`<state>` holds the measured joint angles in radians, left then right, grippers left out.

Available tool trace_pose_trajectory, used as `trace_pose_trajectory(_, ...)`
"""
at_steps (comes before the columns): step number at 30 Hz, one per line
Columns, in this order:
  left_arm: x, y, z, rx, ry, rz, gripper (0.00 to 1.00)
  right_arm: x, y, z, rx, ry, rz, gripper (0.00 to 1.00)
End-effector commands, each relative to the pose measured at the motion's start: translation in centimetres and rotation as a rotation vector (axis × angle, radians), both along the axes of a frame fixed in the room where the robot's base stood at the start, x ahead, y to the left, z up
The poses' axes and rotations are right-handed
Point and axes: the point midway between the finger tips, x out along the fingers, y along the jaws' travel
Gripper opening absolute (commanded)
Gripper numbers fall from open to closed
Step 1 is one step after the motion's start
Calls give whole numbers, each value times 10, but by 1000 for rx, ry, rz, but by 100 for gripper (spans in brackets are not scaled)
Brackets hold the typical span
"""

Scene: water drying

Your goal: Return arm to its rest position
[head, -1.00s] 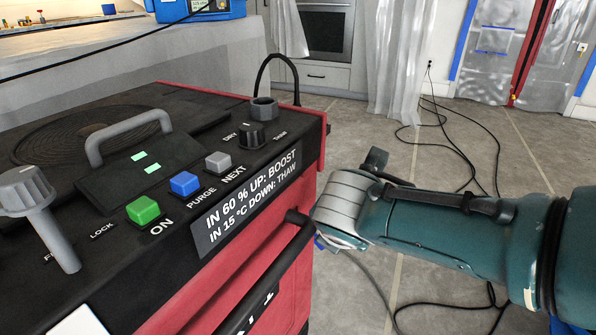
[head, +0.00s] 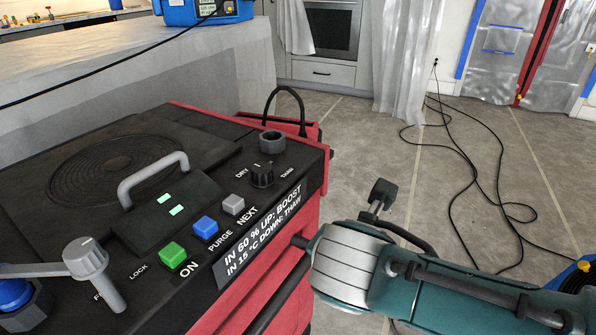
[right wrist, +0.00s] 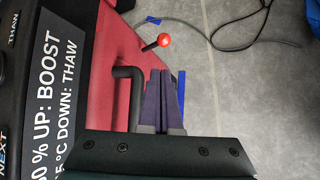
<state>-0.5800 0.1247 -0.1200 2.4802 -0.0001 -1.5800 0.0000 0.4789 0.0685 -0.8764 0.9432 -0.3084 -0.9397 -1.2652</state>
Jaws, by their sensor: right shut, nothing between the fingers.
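My right arm (head: 420,295) comes in from the lower right in the head view. Its wrist lies beside the front of a red and black machine (head: 280,285). The fingers are hidden in the head view. In the right wrist view my right gripper (right wrist: 160,80) is shut and empty, with its two dark fingers together. It is close to the machine's black front handle (right wrist: 128,72); I cannot tell whether they touch. My left gripper is not in view.
The machine's top carries a green button (head: 172,255), a blue button (head: 205,227), a grey button (head: 233,204), a dial (head: 262,176) and a grey lever (head: 93,262). A red ball knob (right wrist: 164,40) shows near the gripper.

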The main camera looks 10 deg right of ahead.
Motion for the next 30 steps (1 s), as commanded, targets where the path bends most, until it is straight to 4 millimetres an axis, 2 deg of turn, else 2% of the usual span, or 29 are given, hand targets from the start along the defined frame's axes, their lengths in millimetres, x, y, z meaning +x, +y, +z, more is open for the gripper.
trace_pose_trajectory(2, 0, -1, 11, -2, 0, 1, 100, -12, 7, 7, 65, 12, -50, 0)
trace_pose_trajectory(5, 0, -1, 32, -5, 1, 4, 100, -40, 21, 23, 239, 39, -207, 0)
trace_pose_trajectory(8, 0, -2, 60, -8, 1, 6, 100, -80, 29, 53, 474, 80, -467, 0)
trace_pose_trajectory(10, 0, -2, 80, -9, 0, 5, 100, -108, 27, 78, 629, 105, -685, 0)
trace_pose_trajectory(15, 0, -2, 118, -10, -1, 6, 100, -166, 2, 142, 902, 122, -1174, 0)
trace_pose_trajectory(21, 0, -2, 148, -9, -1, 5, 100, -216, -33, 205, 1065, 81, -1576, 0)
trace_pose_trajectory(27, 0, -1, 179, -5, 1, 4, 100, -257, -63, 270, 1152, 7, -1863, 0)
trace_pose_trajectory(30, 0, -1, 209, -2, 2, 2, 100, -253, -61, 297, 1151, 11, -1851, 0)
